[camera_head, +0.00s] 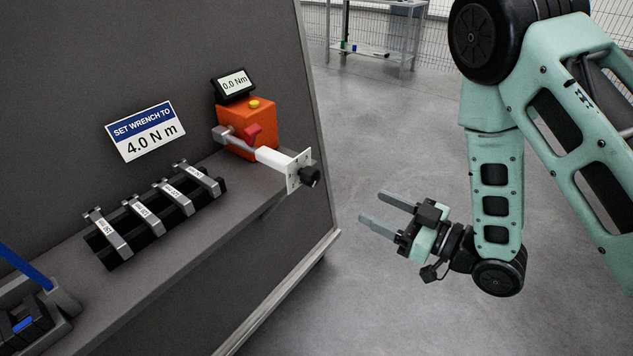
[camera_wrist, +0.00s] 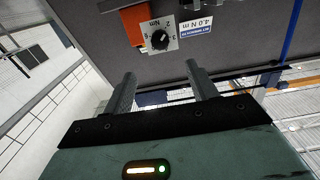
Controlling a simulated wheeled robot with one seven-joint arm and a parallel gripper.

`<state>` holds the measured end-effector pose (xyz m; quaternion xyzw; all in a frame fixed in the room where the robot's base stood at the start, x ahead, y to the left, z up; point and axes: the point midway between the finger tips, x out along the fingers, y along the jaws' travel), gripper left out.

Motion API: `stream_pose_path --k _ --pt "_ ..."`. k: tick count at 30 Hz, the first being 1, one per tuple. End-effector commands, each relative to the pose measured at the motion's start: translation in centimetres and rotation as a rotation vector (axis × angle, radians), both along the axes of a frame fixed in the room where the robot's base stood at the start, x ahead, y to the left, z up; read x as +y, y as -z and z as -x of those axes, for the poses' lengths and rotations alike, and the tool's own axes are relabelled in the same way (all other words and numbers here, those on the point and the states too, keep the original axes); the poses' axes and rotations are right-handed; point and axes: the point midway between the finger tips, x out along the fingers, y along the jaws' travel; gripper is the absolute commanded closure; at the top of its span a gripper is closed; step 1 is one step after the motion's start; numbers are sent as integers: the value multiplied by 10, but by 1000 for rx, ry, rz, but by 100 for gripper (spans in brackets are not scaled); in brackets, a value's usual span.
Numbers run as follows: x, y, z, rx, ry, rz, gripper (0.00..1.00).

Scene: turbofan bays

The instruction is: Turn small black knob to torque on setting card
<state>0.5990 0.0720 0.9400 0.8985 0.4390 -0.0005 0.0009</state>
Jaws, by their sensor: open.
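The small black knob (camera_head: 310,177) sits on a white square plate (camera_head: 293,172) at the end of a white-handled wrench, which is held in an orange tester (camera_head: 247,128). In the wrist view the knob (camera_wrist: 159,40) sits on its white dial plate with figures and "Nm"; its exact setting is too small to read. The setting card (camera_head: 146,131) reads "SET WRENCH TO 4.0 N m"; it also shows upside down in the wrist view (camera_wrist: 198,32). My gripper (camera_head: 387,211) is open and empty, to the right of and below the knob, apart from it.
A display (camera_head: 234,84) on the tester reads 0.0 Nm. A black rack (camera_head: 160,221) with several labelled grey tools stands on the grey shelf. A blue-handled item (camera_head: 25,268) is at the shelf's left. Open floor lies right of the shelf edge.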

Motion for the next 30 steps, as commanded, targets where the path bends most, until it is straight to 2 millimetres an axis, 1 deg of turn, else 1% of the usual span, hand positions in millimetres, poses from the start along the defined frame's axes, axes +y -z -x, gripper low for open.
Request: stream_pose_path --k 1,5,21,23,30 --pt "9 1 -4 -6 -6 -1 42" --pt "13 6 -10 -6 -5 -1 42" --pt "30 5 -22 -5 0 -5 42" --pt "42 -2 -31 -3 -5 -2 42" --pt "82 -2 -61 -3 -4 -2 42"
